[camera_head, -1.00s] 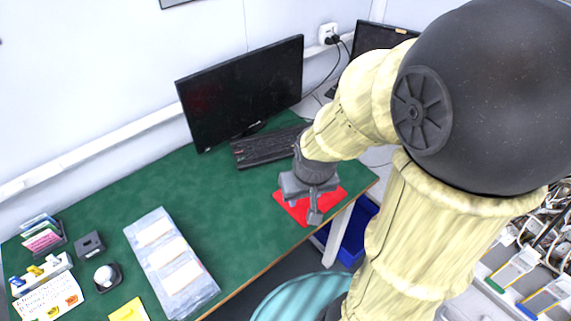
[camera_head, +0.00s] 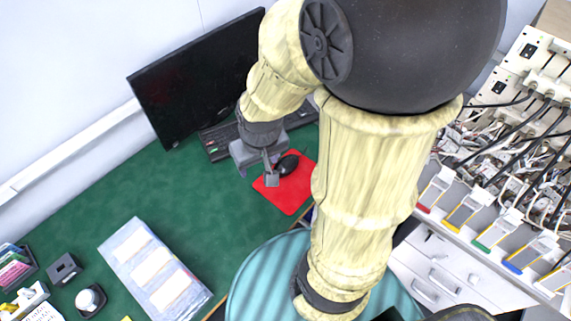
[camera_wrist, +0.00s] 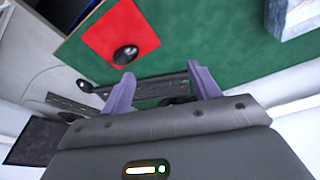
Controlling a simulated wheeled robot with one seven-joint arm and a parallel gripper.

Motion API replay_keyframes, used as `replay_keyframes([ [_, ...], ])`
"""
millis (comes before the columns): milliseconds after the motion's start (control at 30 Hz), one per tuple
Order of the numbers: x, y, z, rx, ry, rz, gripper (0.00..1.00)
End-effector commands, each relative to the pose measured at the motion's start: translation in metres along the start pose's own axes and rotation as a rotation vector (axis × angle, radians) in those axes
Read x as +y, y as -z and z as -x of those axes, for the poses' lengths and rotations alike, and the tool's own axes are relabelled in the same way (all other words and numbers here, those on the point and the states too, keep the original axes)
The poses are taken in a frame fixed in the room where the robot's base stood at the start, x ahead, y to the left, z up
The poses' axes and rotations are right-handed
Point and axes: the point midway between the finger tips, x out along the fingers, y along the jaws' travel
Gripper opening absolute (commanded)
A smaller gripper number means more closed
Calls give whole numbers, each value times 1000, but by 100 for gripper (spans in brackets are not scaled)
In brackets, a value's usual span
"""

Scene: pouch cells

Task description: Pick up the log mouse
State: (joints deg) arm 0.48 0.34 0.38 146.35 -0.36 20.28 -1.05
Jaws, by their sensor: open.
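The black computer mouse (camera_head: 287,165) lies on the red mouse pad (camera_head: 292,196) near the desk's right end in the head view. In the wrist view the mouse (camera_wrist: 125,55) sits at the lower edge of the pad (camera_wrist: 105,32), beyond the left finger's tip. My gripper (camera_head: 258,180) is open and empty, just left of the mouse and apart from it. In the wrist view my gripper (camera_wrist: 158,78) has its two fingers spread, with the keyboard (camera_wrist: 150,88) showing between them.
The green desk (camera_head: 190,200) has clear room left of the pad. A monitor (camera_head: 190,85) stands behind the keyboard (camera_head: 222,138). A tray of pouches (camera_head: 158,270) lies at the front left. A teal chair (camera_head: 265,285) is by the desk's front edge. A cable-filled rack (camera_head: 510,150) stands at right.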

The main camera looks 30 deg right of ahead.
Motion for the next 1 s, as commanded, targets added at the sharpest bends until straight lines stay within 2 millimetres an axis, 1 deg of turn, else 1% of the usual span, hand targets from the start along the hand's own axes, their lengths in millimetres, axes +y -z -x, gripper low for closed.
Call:
replay_keyframes([
  [33, 2, 2, -2, -7, -3, 27, 72],
  [67, 3, 4, -3, -14, -6, 56, 78],
  [100, 5, 7, -6, -26, -10, 104, 81],
  [167, 10, 13, -11, -49, -15, 199, 81],
  [367, 36, 40, -37, -147, 5, 654, 81],
  [600, 77, 71, -72, -209, 106, 1222, 81],
  [800, 117, 94, -96, -182, 188, 1629, 81],
  [900, 131, 101, -102, -162, 208, 1759, 81],
  [1000, 138, 104, -104, -152, 214, 1824, 81],
])
